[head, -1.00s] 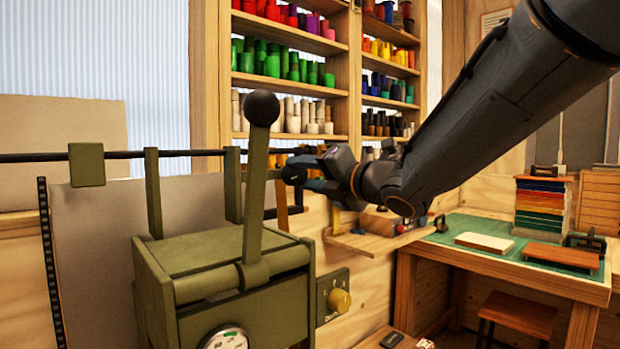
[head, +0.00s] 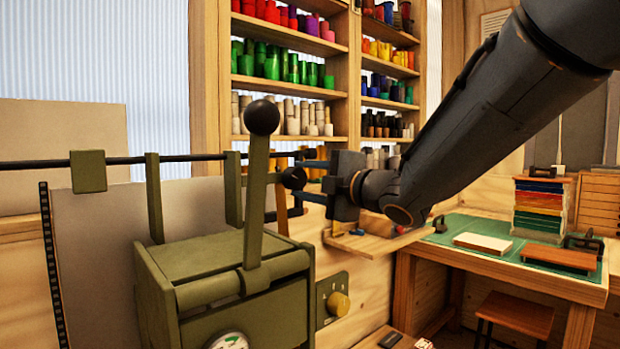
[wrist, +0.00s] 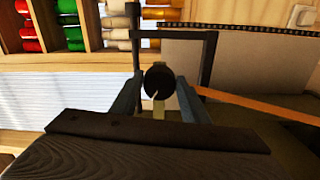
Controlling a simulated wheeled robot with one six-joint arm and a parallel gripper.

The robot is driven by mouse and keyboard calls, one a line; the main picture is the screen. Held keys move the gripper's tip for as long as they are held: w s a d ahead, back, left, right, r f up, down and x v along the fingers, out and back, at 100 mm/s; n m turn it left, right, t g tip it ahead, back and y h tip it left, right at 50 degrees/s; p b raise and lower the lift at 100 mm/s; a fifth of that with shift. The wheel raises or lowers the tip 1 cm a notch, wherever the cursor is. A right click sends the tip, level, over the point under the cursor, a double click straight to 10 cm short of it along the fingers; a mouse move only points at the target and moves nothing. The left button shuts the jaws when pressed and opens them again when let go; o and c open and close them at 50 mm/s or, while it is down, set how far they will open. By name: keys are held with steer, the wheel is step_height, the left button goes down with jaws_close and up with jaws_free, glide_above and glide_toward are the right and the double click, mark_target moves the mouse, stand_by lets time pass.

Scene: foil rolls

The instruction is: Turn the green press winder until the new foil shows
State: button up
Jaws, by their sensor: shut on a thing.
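The olive green press (head: 225,290) stands at the left front. Its upright lever (head: 255,200) ends in a black ball (head: 262,117). A dark rod (head: 120,160) runs across above it. A dark round winder knob (head: 293,178) sits by the rod's right end, right of the lever. My gripper (head: 303,180) reaches in from the right with its fingers around this knob. In the wrist view my gripper (wrist: 159,85) has one finger on each side of the dark knob (wrist: 158,80). An orange strip (wrist: 250,104) slants off to the right there; I cannot tell whether it is foil.
Shelves of coloured rolls (head: 285,66) stand behind. A wall shelf (head: 375,238) lies below my gripper. A workbench (head: 470,265) with a green mat, boards and a coloured stack stands at the right. A yellow knob (head: 338,304) is on a plate beside the press.

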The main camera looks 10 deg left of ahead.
steer(key=shift+a+r, duration=0.15)
steer(key=shift+r, duration=0.05)
stand_by(0.4)
steer(key=o, duration=1)
steer(key=shift+a, duration=0.15)
steer(key=shift+o, duration=0.2)
steer(key=shift+d+f+m, duration=0.1)
steer(key=shift+d+m, duration=0.1)
steer(key=shift+m, duration=0.1)
steer(key=shift+s+d+f, duration=0.1)
steer(key=shift+s+d, duration=0.15)
steer(key=shift+d, duration=0.1)
steer(key=b+v, duration=0.1)
steer(key=v, duration=0.6)
